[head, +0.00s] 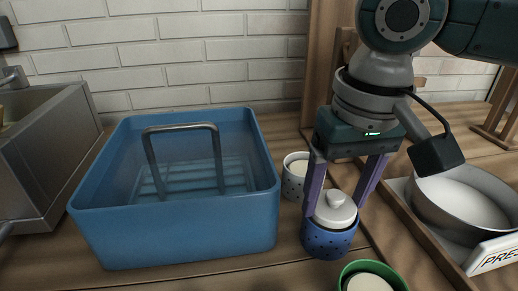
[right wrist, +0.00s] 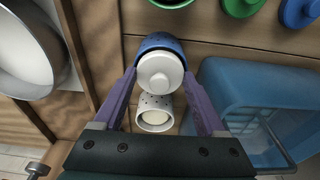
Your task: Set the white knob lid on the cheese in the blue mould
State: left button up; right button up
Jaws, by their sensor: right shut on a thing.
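The white knob lid (head: 336,209) is round with a small knob on top. My right gripper (head: 334,204) reaches down from above, with its purple fingers on either side of the lid, shut on it. The blue mould (head: 328,243), a dotted cup, stands upright on the counter directly under the lid. The lid is at the mould's mouth and hides the cheese; I cannot tell whether it touches. The right wrist view shows the lid (right wrist: 160,73) between the fingers, overlapping the blue mould (right wrist: 158,41). My left gripper is not in view.
A blue crate (head: 175,225) with a metal handle stands to the left. A white dotted mould (head: 292,187) is just behind the blue one. A green mould (head: 347,272) is in front. A tray with a metal bowl (head: 450,215) is at the right, close to the arm.

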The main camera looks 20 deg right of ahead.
jog(key=shift+f, duration=0.15)
dwell(0.5)
jog(key=o, duration=1.3)
jog(key=shift+c, duration=0.2)
